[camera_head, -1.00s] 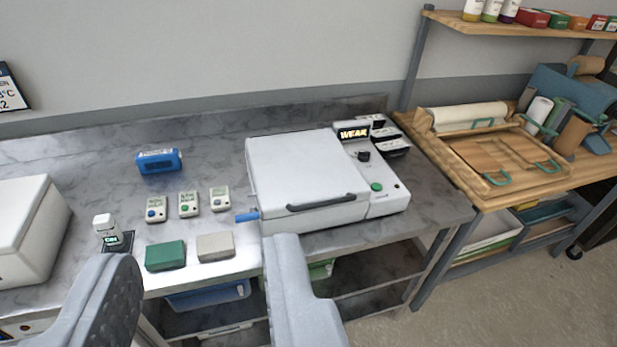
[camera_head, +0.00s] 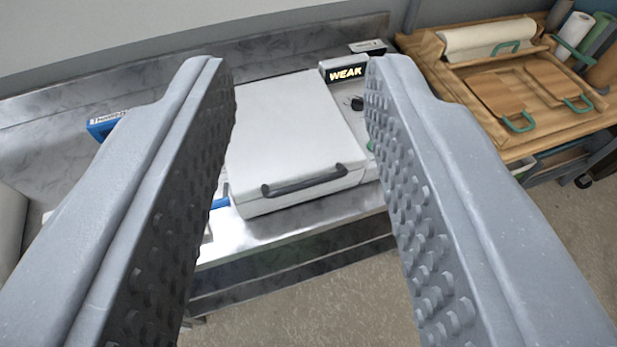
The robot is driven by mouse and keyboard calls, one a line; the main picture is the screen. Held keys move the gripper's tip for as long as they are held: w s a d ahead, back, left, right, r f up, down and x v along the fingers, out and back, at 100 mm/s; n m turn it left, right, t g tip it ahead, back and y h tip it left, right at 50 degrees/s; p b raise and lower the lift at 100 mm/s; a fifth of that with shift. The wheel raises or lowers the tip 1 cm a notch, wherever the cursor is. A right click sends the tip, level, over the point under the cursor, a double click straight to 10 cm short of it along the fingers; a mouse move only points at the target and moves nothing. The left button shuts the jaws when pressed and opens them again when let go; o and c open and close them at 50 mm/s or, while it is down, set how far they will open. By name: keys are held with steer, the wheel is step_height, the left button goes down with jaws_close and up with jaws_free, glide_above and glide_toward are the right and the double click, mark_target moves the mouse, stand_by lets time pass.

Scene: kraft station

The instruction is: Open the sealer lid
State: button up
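The sealer (camera_head: 300,199) is a white box on the metal bench, with its flat lid (camera_head: 290,125) down. A dark bar handle (camera_head: 305,181) runs along the lid's front edge. A display reading WEAK (camera_head: 346,73) and a black knob (camera_head: 357,103) sit at its right side. My gripper (camera_head: 290,75) is open and empty, with one textured finger on each side of the picture. The sealer shows between the fingers, and the gap to the handle looks clear. The right finger hides much of the sealer's control panel.
A blue device (camera_head: 104,124) stands at the left, partly behind the left finger. A wooden table (camera_head: 425,45) at the right holds a paper roll (camera_head: 488,38) and boards with green handles (camera_head: 497,100). Open floor (camera_head: 300,300) lies in front of the bench.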

mark_target(306, 183)
steer(key=w+d+f+n+t+h+b, duration=0.1)
steer(key=w+d+f+n+b, duration=0.35)
steer(key=f, duration=0.45)
steer(key=w+d+f+n+t+h+b, duration=0.1)
steer(key=w+d+f+n+b, duration=0.1)
steer(key=w+d+f+n, duration=0.35)
steer(key=w+a+f+n+g+y+b, duration=0.1)
steer(key=a+f+n+y+b, duration=0.15)
steer(key=f+n, duration=0.75)
steer(key=w+a+f+n+g+y+b, duration=0.2)
steer(key=a+f+y, duration=0.2)
steer(key=f, duration=1.3)
steer(key=b+x, duration=0.2)
steer(key=x, duration=1)
steer(key=shift+w+d+r, duration=0.1)
steer(key=shift+w+r, duration=0.05)
